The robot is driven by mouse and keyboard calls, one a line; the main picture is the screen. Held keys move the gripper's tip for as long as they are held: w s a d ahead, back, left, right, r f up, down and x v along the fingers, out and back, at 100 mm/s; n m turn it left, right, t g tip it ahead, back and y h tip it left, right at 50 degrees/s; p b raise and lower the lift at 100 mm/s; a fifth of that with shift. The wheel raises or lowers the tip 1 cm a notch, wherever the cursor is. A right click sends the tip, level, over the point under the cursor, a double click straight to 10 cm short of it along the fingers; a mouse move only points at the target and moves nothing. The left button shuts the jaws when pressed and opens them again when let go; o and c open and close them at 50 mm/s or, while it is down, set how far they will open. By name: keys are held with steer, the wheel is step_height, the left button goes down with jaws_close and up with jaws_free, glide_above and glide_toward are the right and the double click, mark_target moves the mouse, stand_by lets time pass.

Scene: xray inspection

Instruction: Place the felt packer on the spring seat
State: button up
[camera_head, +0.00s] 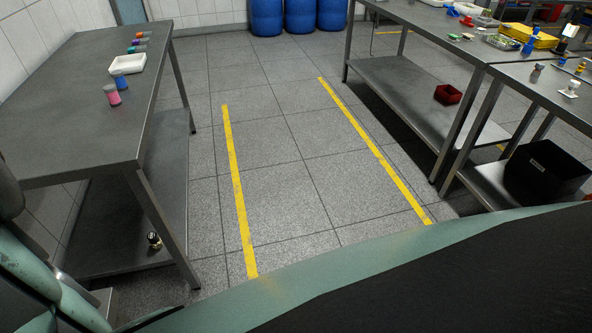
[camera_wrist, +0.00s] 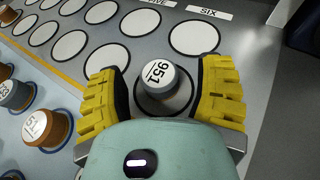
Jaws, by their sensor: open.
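In the wrist view, my gripper (camera_wrist: 160,92) has its two yellow ribbed fingers apart, one on each side of a grey cylinder (camera_wrist: 155,78) with a white top marked 951. The cylinder stands upright on a round spot of a grey board (camera_wrist: 150,53). Gaps show between it and the fingers, so it is not gripped. More labelled cylinders, one brown and marked 51 (camera_wrist: 44,129) and one grey (camera_wrist: 16,94), stand at the left. I cannot tell which thing is the felt packer or the spring seat. My gripper is not visible in the head view.
White circles fill the board, several empty; labels including SIX (camera_wrist: 208,12) line its far edge. In the head view, a left metal table (camera_head: 75,105) and right benches (camera_head: 425,35) flank clear floor with yellow lines. Blue barrels (camera_head: 299,15) stand at the back.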

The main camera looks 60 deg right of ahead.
steer(key=v, duration=1.2)
